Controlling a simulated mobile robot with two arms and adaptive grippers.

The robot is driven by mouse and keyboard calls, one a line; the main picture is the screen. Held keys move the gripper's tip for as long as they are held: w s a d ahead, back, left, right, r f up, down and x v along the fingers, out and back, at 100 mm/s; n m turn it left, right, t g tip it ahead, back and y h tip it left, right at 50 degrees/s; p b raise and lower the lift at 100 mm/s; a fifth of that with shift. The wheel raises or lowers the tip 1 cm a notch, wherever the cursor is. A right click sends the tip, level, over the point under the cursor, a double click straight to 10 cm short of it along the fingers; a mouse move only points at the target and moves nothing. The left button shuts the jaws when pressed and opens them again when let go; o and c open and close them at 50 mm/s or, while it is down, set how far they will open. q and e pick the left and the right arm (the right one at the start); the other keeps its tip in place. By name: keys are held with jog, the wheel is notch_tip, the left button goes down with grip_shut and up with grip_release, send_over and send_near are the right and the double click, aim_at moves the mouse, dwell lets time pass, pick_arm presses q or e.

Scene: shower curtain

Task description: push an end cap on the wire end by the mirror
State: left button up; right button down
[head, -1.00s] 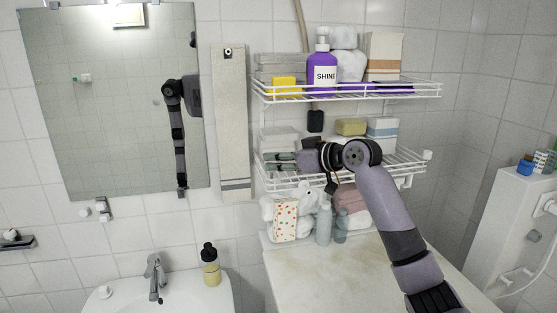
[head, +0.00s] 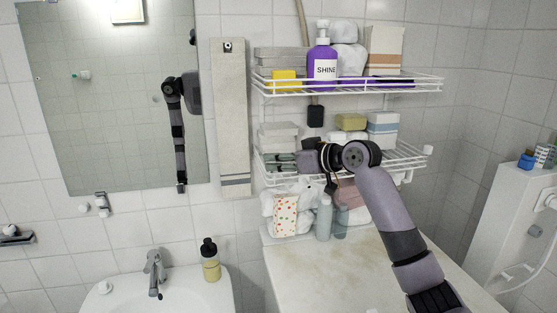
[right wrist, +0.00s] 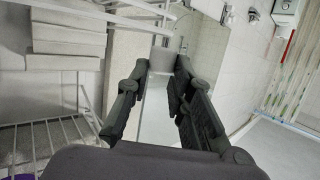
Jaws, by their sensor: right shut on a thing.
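My right gripper (head: 282,162) is at the left end of the lower wire shelf (head: 408,158), on the side towards the mirror (head: 110,100). In the right wrist view, its dark fingers (right wrist: 160,72) are closed on a small pale end cap (right wrist: 168,59). White shelf wires (right wrist: 150,22) lie just beyond and above the cap. I cannot tell whether the cap touches a wire end, and the wire end by the mirror is not clear. A similar white cap (head: 428,150) sits at the right end of the lower shelf. My left gripper is not in view.
The upper shelf (head: 420,82) holds a purple bottle (head: 322,62), a yellow box (head: 284,80) and towels. A hanging towel (head: 232,120) is between mirror and shelves. Bottles (head: 324,217) stand below, on a counter (head: 310,265). The sink (head: 200,295) is at lower left.

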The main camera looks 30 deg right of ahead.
jog(key=shift+f, duration=0.2)
jog(key=shift+f+b, duration=0.35)
jog(key=shift+f, duration=0.1)
jog(key=c, duration=1.9)
grip_release()
jog(key=shift+f, duration=0.1)
jog(key=o, duration=0.6)
jog(key=shift+c, duration=0.2)
jog(key=shift+r, duration=0.2)
jog(key=shift+s, duration=0.1)
jog(key=s+d+r+p, duration=0.3)
jog(key=s+r, duration=0.4)
jog(key=s, duration=0.3)
jog(key=shift+s+d+r, duration=0.2)
jog(key=shift+d, duration=0.6)
